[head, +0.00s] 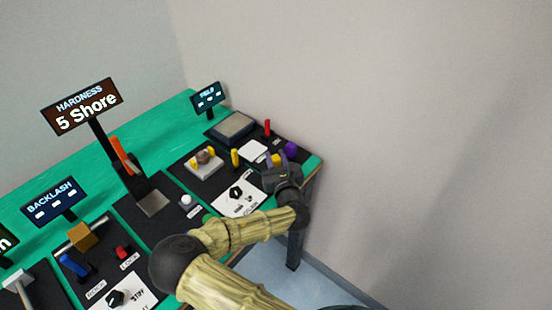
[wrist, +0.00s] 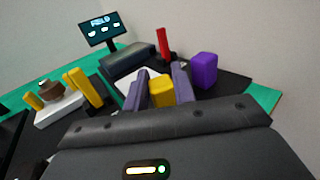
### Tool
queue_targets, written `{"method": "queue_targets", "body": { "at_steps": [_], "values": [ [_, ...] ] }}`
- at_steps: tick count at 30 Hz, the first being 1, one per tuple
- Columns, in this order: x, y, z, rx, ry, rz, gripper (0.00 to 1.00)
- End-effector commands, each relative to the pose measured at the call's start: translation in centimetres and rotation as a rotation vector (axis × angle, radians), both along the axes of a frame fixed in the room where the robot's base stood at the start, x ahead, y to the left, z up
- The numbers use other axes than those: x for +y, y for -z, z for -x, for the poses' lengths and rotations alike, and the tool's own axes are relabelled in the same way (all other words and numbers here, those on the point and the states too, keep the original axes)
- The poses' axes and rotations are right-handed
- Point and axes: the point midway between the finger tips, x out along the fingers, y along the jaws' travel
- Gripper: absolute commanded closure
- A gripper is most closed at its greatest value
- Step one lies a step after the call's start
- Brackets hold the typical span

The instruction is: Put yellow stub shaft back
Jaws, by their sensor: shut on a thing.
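My gripper (wrist: 161,85) is shut on a short yellow stub shaft (wrist: 160,92), which sits between its two grey-purple fingers in the wrist view. In the head view my gripper (head: 277,160) is at the right end of the green bench, and a bit of the yellow stub shaft (head: 277,158) shows between the fingers. The shaft's lower end is hidden, so I cannot tell whether it touches the bench. A fixture with a brown round part (head: 203,156) between yellow posts stands to the left; it also shows in the wrist view (wrist: 50,90).
A purple block (wrist: 204,70) stands just right of my gripper, and a red upright piece (wrist: 163,45) behind it. A white plate (head: 252,150) lies left of the fingers. A yellow upright piece (head: 235,158) stands further left. A small display (head: 208,97) is at the back.

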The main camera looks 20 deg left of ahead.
Motion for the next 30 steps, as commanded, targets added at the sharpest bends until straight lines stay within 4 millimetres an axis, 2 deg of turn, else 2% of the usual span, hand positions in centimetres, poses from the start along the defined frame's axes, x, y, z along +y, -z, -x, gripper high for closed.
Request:
{"method": "queue_targets", "body": {
  "at_steps": [10, 11, 13, 14, 25, 30],
  "values": [
    [0.0, 0.3, 0.0, -0.001, 0.000, -0.001, 1.00],
    [0.0, 0.2, 0.0, -0.001, 0.001, 0.000, 0.68],
    [0.0, 0.2, 0.0, 0.000, 0.001, 0.000, 0.54],
    [0.0, 0.2, 0.0, 0.000, 0.001, 0.000, 0.52],
    [0.0, -0.2, 0.0, 0.001, 0.001, -0.001, 0.52],
    [-1.0, 0.1, 1.6, 0.001, 0.002, 0.002, 0.52]
  ]
}}
